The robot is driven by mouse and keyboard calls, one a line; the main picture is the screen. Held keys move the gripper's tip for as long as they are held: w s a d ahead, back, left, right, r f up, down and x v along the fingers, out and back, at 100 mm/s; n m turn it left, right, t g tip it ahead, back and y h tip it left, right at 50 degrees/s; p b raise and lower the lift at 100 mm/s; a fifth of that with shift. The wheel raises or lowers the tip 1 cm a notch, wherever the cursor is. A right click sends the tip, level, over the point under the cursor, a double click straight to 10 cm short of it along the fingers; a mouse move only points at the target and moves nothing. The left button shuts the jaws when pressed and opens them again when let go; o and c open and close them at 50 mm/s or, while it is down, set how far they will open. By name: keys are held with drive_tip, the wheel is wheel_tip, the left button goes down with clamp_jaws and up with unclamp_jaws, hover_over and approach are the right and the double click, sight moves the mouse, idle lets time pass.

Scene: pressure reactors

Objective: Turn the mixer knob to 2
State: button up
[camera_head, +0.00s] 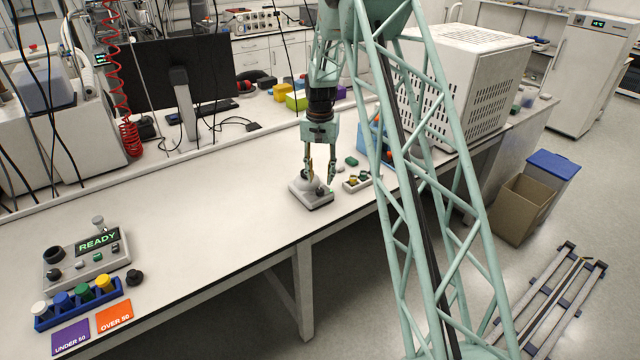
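A small white device (311,194), which looks like the mixer, sits on the bench near its front edge. A rounded pale top and a small dark part show on it, but the knob and its number marks are too small to read. My gripper (320,178) points down right over this device. Its two fingers are apart, one over the device's top and the other near its right side. I cannot tell whether either finger touches it.
A small tray with coloured pieces (356,183) stands close to the device's right. A READY display unit (97,241) and a blue rack of coloured caps (76,303) stand at far left. A large white perforated box (466,85) is behind my arm. The bench's left middle is clear.

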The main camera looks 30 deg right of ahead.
sight(320, 190)
wheel_tip(320, 190, up, 7)
drive_tip(key=shift+f, duration=0.15)
idle(0.6)
drive_tip(key=s+a+r+n+t+b, duration=0.1)
drive_tip(key=s+a+r, duration=0.4)
drive_tip(key=s+r, duration=0.3)
drive_tip(key=s+a+r+n+b, duration=0.2)
drive_tip(key=s+a+r, duration=0.4)
drive_tip(key=s+r, duration=0.25)
drive_tip(key=s+a+r+n+t+b, duration=0.1)
drive_tip(key=s+a+r, duration=0.4)
drive_tip(key=s+r, duration=0.3)
drive_tip(key=s+a+n+b, duration=0.1)
drive_tip(key=s+a, duration=0.1)
drive_tip(key=s, duration=0.9)
drive_tip(key=s+a+n+t+b, duration=0.1)
drive_tip(key=s+a, duration=0.2)
drive_tip(key=s, duration=0.8)
drive_tip(key=s+a+n+t+b, duration=0.1)
drive_tip(key=s+a+n, duration=0.1)
drive_tip(key=s, duration=0.9)
drive_tip(key=shift+s+a, duration=0.2)
drive_tip(key=shift+a, duration=0.55)
